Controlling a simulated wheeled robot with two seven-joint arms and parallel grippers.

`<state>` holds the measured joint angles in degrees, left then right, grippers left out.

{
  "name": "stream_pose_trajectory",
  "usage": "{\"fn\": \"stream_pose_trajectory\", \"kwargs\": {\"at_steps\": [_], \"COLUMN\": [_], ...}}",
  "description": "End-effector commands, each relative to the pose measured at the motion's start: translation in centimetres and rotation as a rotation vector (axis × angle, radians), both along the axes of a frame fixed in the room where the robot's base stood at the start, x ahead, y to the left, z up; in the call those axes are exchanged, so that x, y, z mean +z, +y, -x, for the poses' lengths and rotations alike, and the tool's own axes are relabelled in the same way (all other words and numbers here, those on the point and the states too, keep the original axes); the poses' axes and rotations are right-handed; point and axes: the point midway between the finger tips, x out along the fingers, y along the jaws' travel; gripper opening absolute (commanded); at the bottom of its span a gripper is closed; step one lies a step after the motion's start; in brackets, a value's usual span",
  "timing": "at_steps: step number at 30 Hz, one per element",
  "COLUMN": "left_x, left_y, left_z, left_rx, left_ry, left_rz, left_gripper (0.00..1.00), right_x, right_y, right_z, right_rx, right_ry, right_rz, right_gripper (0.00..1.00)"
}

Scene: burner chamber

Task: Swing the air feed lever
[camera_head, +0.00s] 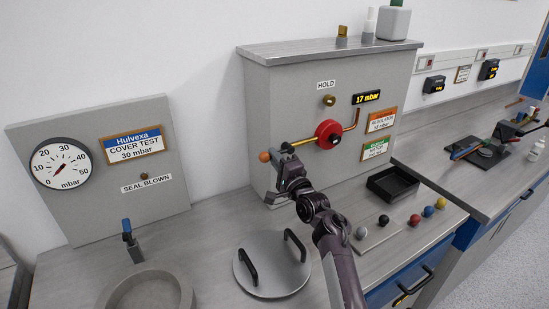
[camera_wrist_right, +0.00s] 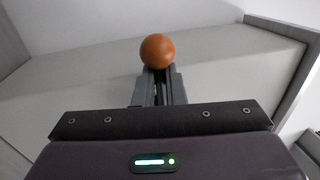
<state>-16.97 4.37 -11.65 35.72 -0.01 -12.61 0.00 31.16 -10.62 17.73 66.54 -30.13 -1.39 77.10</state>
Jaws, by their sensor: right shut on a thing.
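The lever is a yellow arm (camera_head: 303,142) on a red round hub (camera_head: 328,134) on the front of the grey cabinet. It points left, nearly level, and an orange ball knob (camera_head: 264,156) shows at its left end. My right gripper (camera_head: 287,168) is at the lever's left end and is shut on it. In the right wrist view the orange ball (camera_wrist_right: 157,50) sits just beyond the closed fingers (camera_wrist_right: 159,86), which hide part of the lever. My left gripper is not in view.
A display (camera_head: 367,97) reads 17 mbar beside a copper pipe. A round metal lid (camera_head: 272,275) with two black handles lies on the bench below my right arm. A black tray (camera_head: 393,185) and several coloured balls lie to its right. A gauge panel (camera_head: 100,200) stands left.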

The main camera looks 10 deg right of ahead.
Motion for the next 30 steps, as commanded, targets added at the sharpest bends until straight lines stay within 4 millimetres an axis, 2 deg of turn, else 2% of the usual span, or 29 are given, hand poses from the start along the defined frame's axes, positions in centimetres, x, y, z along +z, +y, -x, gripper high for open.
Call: {"fn": "stream_pose_trajectory", "kwargs": {"at_steps": [11,12,16,25,30], "left_x": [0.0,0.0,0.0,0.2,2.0], "left_y": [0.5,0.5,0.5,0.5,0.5], "left_z": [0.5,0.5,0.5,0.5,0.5], "left_rx": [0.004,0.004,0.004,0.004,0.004], "left_ry": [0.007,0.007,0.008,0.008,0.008], "left_rz": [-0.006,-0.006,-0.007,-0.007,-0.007], "left_gripper": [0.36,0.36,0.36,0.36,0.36], "right_x": [0.0,0.0,0.0,0.1,0.0], "right_y": [-0.1,-0.1,-0.1,-0.1,-0.6], "right_z": [0.0,0.0,0.0,0.1,1.6], "right_rx": [-0.004,-0.004,-0.003,-0.002,-0.003], "right_ry": [0.001,0.001,0.001,0.001,0.006], "right_rz": [-0.007,-0.007,-0.006,-0.004,-0.004], "right_gripper": [0.00,0.14,0.31,0.32,0.32]}}
